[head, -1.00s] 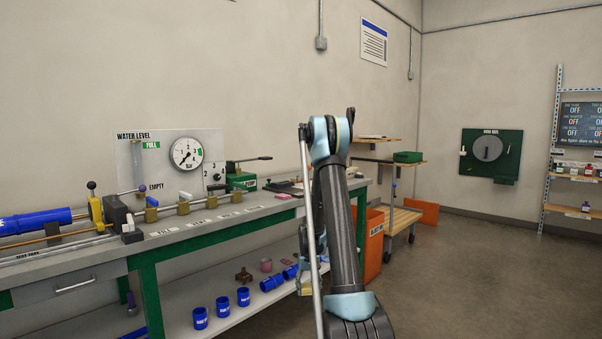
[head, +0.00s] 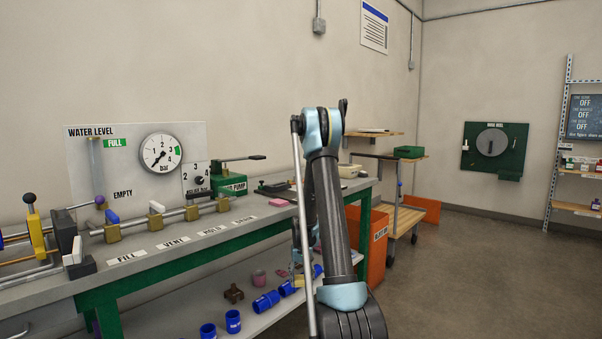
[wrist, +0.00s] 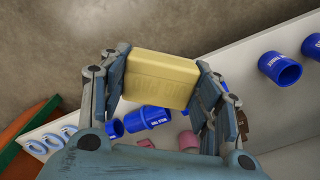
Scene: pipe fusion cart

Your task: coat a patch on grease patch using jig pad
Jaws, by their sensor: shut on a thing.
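My gripper (wrist: 161,90) is shut on a pale yellow block (wrist: 162,78), which looks like the jig pad. The block sits between both fingers in the wrist view, above the bench's lower shelf and the floor. In the head view my arm stands in front of the bench and hides most of the gripper. I cannot make out a grease patch in either view.
The green-framed bench (head: 210,241) runs along the left wall with valves, a gauge board (head: 125,150) and a green pump (head: 232,185). Blue couplings (head: 266,301) lie on its lower shelf. An orange bin (head: 377,245) and a wheeled cart (head: 408,219) stand beyond. Floor at right is clear.

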